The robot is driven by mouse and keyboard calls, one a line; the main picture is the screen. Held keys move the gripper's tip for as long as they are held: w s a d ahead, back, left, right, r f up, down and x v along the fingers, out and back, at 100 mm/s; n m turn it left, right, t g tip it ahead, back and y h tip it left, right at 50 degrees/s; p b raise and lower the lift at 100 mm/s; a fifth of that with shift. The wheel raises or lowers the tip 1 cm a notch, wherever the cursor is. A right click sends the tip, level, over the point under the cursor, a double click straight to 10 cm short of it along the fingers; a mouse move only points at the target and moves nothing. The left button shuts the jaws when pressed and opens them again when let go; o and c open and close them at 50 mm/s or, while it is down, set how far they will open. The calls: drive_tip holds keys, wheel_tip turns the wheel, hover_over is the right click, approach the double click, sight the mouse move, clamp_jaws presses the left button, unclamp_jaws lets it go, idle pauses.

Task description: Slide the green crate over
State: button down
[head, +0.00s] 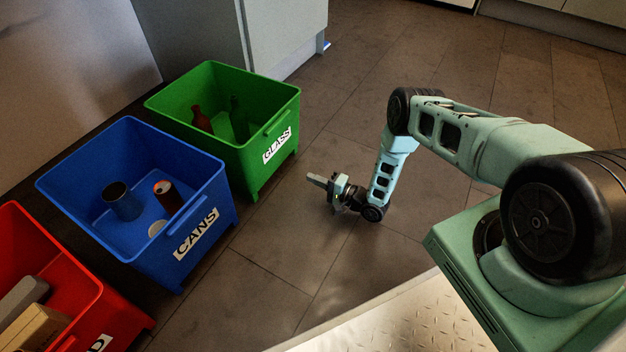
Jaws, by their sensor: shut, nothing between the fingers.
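The green crate (272,119) stands on the floor at the upper middle left in the head view. It has a white GLASS label on its front and holds a brown bottle (201,118) and green glass pieces. My gripper (317,181) is low over the floor, to the right of the crate's front side and apart from it. Its fingers are shut and empty, pointing left toward the space in front of the crate.
A blue crate (150,232) labelled CANS stands close to the green crate on the left, holding several cans. A red crate (110,312) stands at the lower left. A grey cabinet (285,35) is behind the green crate. The tiled floor to the right is clear.

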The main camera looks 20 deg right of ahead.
sight(278, 163)
drive_tip(key=b+x, duration=0.1)
drive_tip(key=x, duration=0.2)
drive_tip(key=b+x, duration=0.2)
drive_tip(key=x, duration=0.1)
drive_tip(key=b+x, duration=0.2)
drive_tip(key=x, duration=0.1)
drive_tip(key=shift+w+a+f, duration=0.2)
drive_tip(key=shift+w+f, duration=0.05)
drive_tip(key=shift+w, duration=0.05)
drive_tip(key=shift+w+a+r, duration=0.2)
drive_tip(key=shift+w+a, duration=0.2)
drive_tip(key=shift+w, duration=0.15)
